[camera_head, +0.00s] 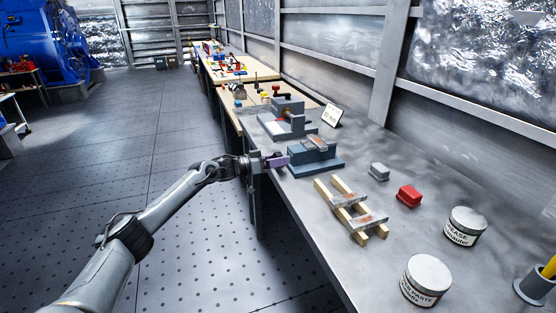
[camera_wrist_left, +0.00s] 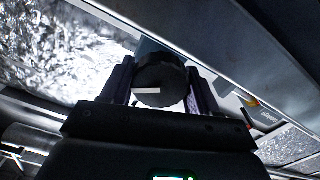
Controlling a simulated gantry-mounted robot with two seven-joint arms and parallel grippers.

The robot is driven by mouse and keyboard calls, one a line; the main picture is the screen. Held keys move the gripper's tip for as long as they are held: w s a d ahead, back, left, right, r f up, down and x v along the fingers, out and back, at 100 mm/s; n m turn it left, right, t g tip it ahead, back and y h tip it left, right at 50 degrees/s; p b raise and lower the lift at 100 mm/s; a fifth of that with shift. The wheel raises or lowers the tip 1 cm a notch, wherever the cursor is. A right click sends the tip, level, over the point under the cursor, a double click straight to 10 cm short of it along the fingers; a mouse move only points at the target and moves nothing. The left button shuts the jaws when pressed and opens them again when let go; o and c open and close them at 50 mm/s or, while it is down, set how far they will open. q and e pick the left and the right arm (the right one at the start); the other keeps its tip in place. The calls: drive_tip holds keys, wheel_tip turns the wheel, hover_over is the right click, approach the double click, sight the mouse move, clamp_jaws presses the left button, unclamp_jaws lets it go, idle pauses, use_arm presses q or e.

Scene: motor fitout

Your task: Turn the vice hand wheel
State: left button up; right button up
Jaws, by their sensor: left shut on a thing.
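The grey-blue vice (camera_head: 318,158) stands at the left edge of the workbench, with a metal piece lying in its jaws. My left gripper (camera_head: 277,161) reaches in from the left at the vice's near end. In the left wrist view, a dark round hand wheel (camera_wrist_left: 160,78) with a pale bar mark sits between the two fingers of my left gripper (camera_wrist_left: 158,92). The gripper is shut on the wheel. In the head view the wheel is hidden by the fingers. My right gripper is not in view.
Wooden rails with metal pieces (camera_head: 348,213), a red block (camera_head: 409,196), a grey block (camera_head: 379,172), and two labelled tins (camera_head: 426,279) lie on the workbench (camera_head: 318,235). Another machine (camera_head: 288,118) stands behind the vice. The floor to the left is clear.

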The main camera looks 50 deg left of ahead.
use_arm(q)
drive_tip(key=shift+r+m+p, duration=0.25)
drive_tip(key=shift+m+p, duration=0.9)
drive_tip(key=shift+m, duration=0.25)
drive_tip(key=m+p, duration=0.1)
drive_tip(key=m, duration=0.2)
drive_tip(key=shift+d, duration=0.1)
drive_tip(key=shift+m, duration=0.4)
drive_tip(key=shift+r, duration=0.1)
drive_tip(key=shift+r, duration=0.1)
drive_tip(key=o, duration=1)
drive_tip(key=shift+f, duration=0.2)
drive_tip(key=shift+s+f, duration=0.1)
drive_tip(key=shift+f, duration=0.05)
